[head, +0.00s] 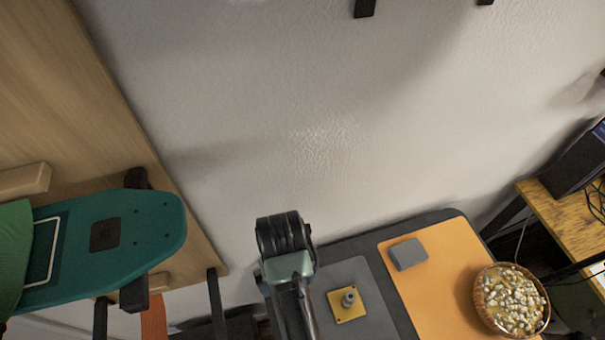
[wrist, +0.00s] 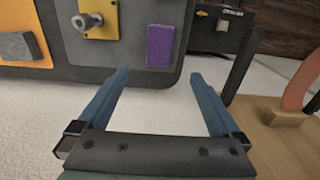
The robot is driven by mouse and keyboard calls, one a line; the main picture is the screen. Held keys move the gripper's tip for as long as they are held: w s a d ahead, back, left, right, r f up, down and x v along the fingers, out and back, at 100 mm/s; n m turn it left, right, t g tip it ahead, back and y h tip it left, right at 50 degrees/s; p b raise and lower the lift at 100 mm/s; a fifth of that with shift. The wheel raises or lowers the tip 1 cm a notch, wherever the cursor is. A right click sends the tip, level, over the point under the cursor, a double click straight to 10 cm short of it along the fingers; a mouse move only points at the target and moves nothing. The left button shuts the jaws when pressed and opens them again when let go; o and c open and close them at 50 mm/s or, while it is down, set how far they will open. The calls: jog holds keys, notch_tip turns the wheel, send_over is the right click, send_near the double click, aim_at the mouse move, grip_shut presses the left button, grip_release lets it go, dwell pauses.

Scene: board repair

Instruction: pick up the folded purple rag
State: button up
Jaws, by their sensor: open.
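The folded purple rag (wrist: 160,46) lies on the dark grey work surface near its edge, in the wrist view. It is a small upright purple rectangle in that picture. My gripper (wrist: 158,78) is open and empty, its two blue fingers spread. The rag is beyond the fingertips and lies roughly in line with the gap between them; it is not between the fingers. In the head view my arm reaches down over the left part of the work surface, and I cannot see the rag or the fingertips there.
A yellow plate with a grey knob (head: 347,302) and an orange mat (head: 440,290) bearing a grey block (head: 408,254) lie on the work surface. A round basket (head: 512,300) stands at the right. A teal board (head: 100,250) is held at the left by a wooden panel (head: 60,90).

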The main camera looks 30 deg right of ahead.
jog(key=f, duration=0.6)
jog(key=shift+s+a, duration=0.2)
jog(key=shift+a, duration=0.05)
jog(key=shift+w+d+f, duration=0.1)
jog(key=shift+d+f, duration=0.05)
jog(key=shift+f, duration=1.45)
jog(key=shift+w+d+f, duration=0.1)
jog(key=shift+d+f, duration=0.05)
jog(key=shift+f, duration=1.45)
jog(key=shift+c, duration=0.3)
jog(key=c, duration=1.3)
notch_tip(320, 180, up, 10)
jog(key=shift+r, duration=0.1)
jog(key=shift+c, duration=0.2)
